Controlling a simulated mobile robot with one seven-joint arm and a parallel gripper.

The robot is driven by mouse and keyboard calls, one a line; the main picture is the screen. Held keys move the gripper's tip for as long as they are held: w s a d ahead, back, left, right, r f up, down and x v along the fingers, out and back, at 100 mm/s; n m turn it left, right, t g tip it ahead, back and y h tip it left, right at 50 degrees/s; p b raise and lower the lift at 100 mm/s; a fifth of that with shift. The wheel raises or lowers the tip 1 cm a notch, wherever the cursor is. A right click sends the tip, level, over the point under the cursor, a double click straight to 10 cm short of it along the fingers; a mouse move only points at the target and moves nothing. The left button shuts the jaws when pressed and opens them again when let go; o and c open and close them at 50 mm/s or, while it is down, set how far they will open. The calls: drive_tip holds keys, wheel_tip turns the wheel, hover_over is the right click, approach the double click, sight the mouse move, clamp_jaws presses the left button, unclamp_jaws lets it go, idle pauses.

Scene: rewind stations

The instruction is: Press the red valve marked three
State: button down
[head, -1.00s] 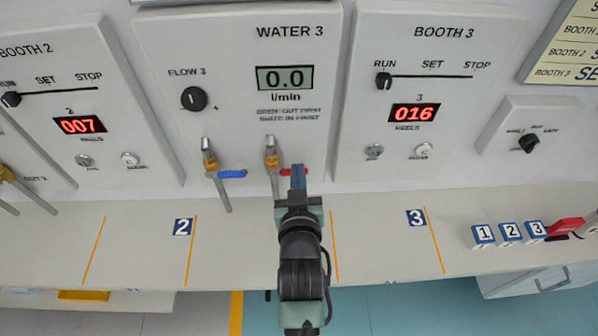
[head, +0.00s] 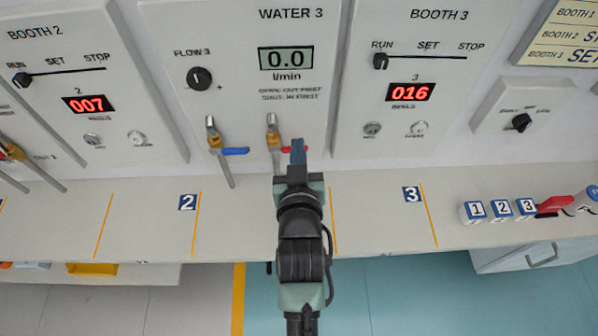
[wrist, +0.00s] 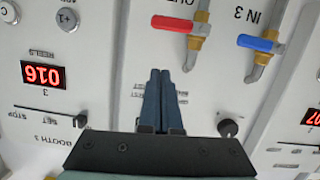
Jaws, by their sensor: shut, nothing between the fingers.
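The red valve lever (wrist: 172,24) sits on the WATER 3 panel under a label ending in "OUT", in the upside-down wrist view. In the head view the red lever (head: 293,149) is mostly hidden behind my fingers. Its brass and grey spout (head: 273,140) shows just left of them. My gripper (head: 298,145) is shut and empty. In the wrist view my gripper (wrist: 160,73) points at the panel, with its fingertips apart from the red lever in the picture. I cannot tell the depth gap.
A blue lever (wrist: 258,42) marked IN 3 sits beside the red one. The flow display (head: 286,58) reads 0.0, with the flow knob (head: 200,78) to its left. The counter (head: 380,200) below is mostly clear, with numbered blocks (head: 501,209) and a red-handled tool (head: 554,205) at right.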

drive_tip(key=b+v, duration=0.1)
drive_tip(key=v, duration=0.5)
drive_tip(key=shift+s, duration=0.4)
drive_tip(key=shift+r, duration=0.1)
drive_tip(key=w+r+t, duration=0.2)
drive_tip(key=r+t, duration=0.1)
drive_tip(key=r, duration=0.9)
drive_tip(key=w+r+t, duration=0.2)
drive_tip(key=w+r, duration=0.1)
drive_tip(key=r, duration=0.9)
drive_tip(key=s+r+t, duration=0.3)
drive_tip(key=s+r, duration=0.2)
drive_tip(key=r, duration=0.7)
drive_tip(key=s+a+r+t, duration=0.1)
drive_tip(key=s+r+t, duration=0.3)
drive_tip(key=r, duration=0.9)
drive_tip(key=shift+s+a+m, duration=0.15)
drive_tip(key=shift+s+m, duration=0.25)
drive_tip(key=shift+s, duration=0.15)
